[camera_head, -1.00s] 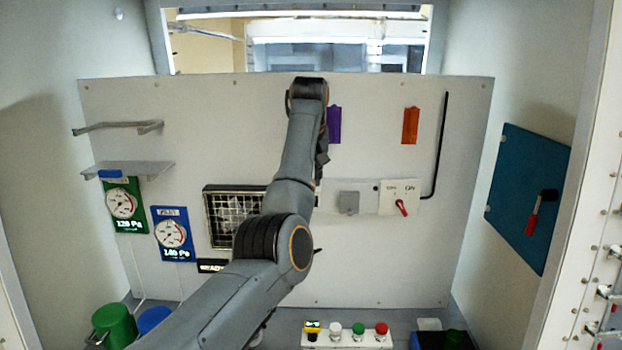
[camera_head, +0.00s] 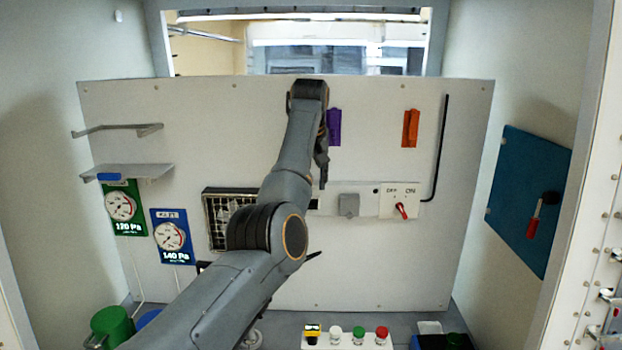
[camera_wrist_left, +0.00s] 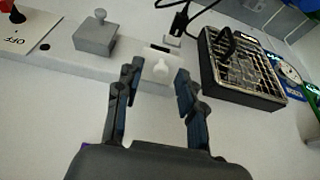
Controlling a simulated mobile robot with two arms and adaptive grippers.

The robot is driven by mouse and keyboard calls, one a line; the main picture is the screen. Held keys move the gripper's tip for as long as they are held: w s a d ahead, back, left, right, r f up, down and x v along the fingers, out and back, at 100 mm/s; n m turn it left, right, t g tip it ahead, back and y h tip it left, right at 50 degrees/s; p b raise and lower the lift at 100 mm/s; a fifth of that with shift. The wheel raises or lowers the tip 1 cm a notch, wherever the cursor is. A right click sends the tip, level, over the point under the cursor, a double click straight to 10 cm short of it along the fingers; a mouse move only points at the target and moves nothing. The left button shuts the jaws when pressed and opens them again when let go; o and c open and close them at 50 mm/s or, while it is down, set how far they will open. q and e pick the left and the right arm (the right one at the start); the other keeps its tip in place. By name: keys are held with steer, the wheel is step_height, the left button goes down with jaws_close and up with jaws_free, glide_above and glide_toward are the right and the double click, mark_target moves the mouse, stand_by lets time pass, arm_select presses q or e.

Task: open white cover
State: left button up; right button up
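In the left wrist view, the white cover (camera_wrist_left: 155,84) is on the pale strip along the panel, with a white knob (camera_wrist_left: 161,69) standing out from it. My left gripper (camera_wrist_left: 156,73) is open, its two dark fingers apart on either side of the knob. I see no clear contact; the gap in depth is hard to judge. In the head view my arm hides the white cover, and the left gripper (camera_head: 322,172) shows only in part beside the forearm. My right gripper is in neither view.
A grey cover with a knob (camera_wrist_left: 97,34) sits beside the white one. An OFF/ON switch (camera_head: 401,209) is further right in the head view. A framed grille (camera_wrist_left: 240,68) and a black cable (camera_wrist_left: 184,20) are close by. Purple (camera_head: 334,127) and orange (camera_head: 410,128) pieces hang above.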

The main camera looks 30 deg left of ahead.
arm_select(q)
steer(key=shift+r, duration=0.15)
steer(key=shift+s+r, duration=0.1)
steer(key=shift+r, duration=0.2)
steer(key=v, duration=1.1)
